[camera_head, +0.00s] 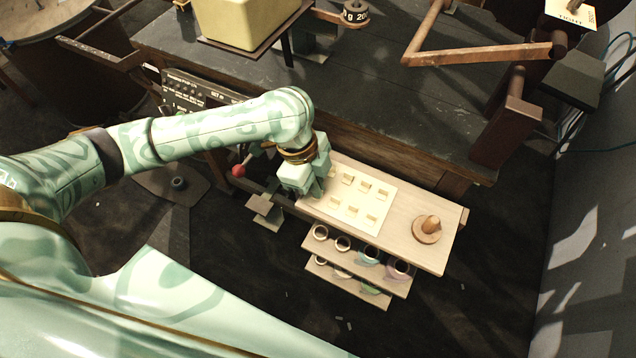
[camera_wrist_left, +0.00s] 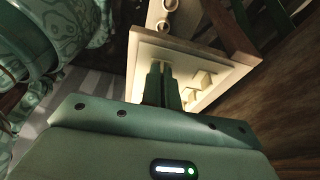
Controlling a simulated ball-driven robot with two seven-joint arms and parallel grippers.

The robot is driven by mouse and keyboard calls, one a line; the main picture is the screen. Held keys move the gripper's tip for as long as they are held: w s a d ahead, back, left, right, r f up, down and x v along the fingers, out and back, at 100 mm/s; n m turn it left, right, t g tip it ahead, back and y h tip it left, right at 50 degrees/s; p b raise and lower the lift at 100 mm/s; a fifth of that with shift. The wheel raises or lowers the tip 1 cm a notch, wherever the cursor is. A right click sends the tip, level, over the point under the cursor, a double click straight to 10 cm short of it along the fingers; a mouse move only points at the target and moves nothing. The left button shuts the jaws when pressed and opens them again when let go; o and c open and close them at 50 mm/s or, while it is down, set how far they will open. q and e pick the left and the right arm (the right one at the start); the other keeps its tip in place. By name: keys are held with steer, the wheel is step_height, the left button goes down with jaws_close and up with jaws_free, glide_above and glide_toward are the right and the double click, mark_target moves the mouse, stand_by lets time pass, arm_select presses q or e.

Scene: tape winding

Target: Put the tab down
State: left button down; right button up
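A cream panel (camera_head: 362,207) with several small raised cream tabs (camera_head: 366,186) in two rows lies on a pale wooden shelf (camera_head: 441,247). My left gripper (camera_head: 316,194) is at the panel's left end, pointing down. In the left wrist view its two fingers (camera_wrist_left: 163,84) are close together over the panel (camera_wrist_left: 144,50), with more tabs (camera_wrist_left: 201,80) to their right. The fingertips are dark and small, so I cannot tell if a tab is between them. My right gripper is not in view.
A round wooden piece with a peg (camera_head: 427,229) stands on the shelf's right part. Tape rolls (camera_head: 369,254) sit on a lower rack below the shelf. A dark workbench (camera_head: 420,110) is behind it. A red knob (camera_head: 239,171) is left of the gripper.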

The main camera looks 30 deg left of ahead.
arm_select(q)
steer(key=shift+r, duration=0.15)
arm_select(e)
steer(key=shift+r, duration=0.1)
arm_select(q)
steer(key=c, duration=1.7)
jaws_free()
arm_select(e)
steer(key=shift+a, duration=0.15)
